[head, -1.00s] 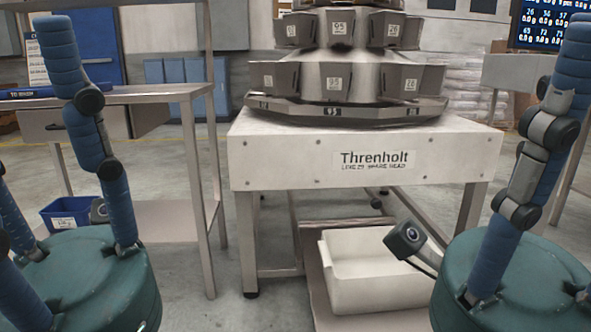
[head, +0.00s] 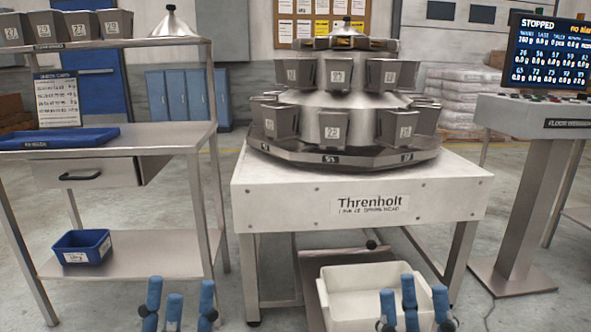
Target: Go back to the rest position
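My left gripper (head: 179,302) shows at the bottom edge, left of centre, as blue fingers pointing up. The fingers stand apart with nothing between them. My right gripper (head: 414,302) shows at the bottom edge, right of centre, also with its blue fingers spread and empty. It is in front of the white bin in the picture. The palms and arms of both are below the frame. Neither gripper is seen to touch anything.
A round weigher (head: 330,110) with numbered buckets stands on the white Threnholt table (head: 290,205). A white bin (head: 340,290) is below it. A steel bench (head: 165,138) with a blue tray (head: 60,139) and blue bin (head: 82,247) is left. A console (head: 525,118) is right.

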